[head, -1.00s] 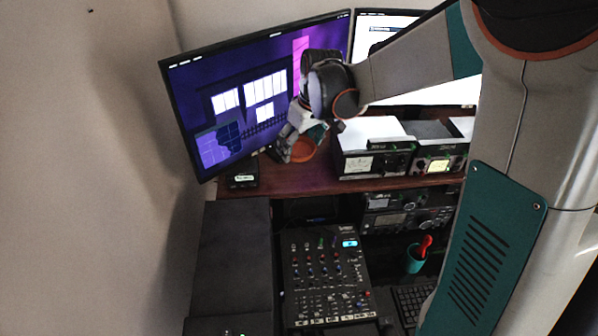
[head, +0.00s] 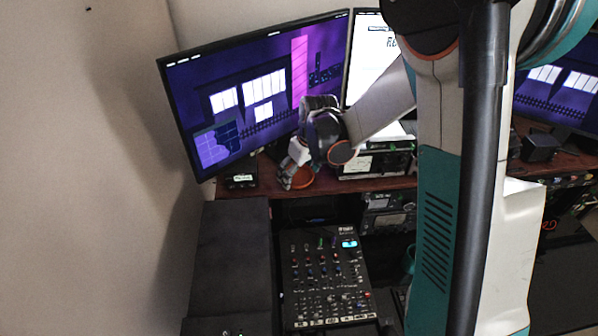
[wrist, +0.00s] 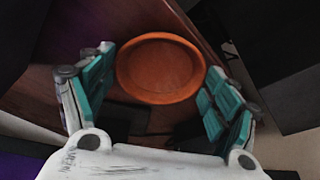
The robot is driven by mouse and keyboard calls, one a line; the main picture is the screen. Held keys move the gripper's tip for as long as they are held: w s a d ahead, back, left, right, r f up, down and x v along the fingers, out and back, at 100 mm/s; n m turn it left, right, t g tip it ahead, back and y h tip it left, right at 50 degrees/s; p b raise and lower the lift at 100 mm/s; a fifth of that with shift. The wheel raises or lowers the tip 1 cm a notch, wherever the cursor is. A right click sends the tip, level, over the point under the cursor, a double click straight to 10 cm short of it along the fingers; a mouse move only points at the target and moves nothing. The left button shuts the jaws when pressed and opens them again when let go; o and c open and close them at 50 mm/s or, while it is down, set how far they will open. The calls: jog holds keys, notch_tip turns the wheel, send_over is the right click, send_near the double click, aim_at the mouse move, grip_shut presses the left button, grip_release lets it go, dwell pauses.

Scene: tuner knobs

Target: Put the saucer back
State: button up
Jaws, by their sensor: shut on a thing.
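The saucer is a round terracotta-orange dish with a raised rim, seen in the head view (head: 303,178) just past my fingers. It also shows face-on in the wrist view (wrist: 160,68). My gripper (head: 293,177) is at the wooden shelf (head: 275,188), left of the radio units. In the wrist view its teal-padded fingers stand on either side of the saucer, and it is shut on the rim. The saucer is empty. I cannot tell whether its underside touches the shelf. My gripper hides part of it in the head view.
A large monitor (head: 250,90) stands close behind my gripper. A small black box (head: 240,173) sits to the left, and radio units (head: 375,162) to the right. A mixer (head: 325,280) lies lower in front. A teal cup (head: 410,258) is mostly hidden by my arm.

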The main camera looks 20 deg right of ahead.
jog(key=shift+f, duration=0.1)
jog(key=o, duration=1.3)
jog(key=p+v, duration=0.1)
jog(key=v, duration=1.1)
jog(key=s+r+m+t, duration=0.2)
jog(key=s+r, duration=0.1)
jog(key=s, duration=0.8)
jog(key=s+a+r+m+t+h, duration=0.1)
jog(key=s+r, duration=0.3)
jog(key=s, duration=0.7)
jog(key=shift+a+r+m+t, duration=0.15)
jog(key=shift+r+m+t, duration=0.05)
jog(key=shift+m+t, duration=0.45)
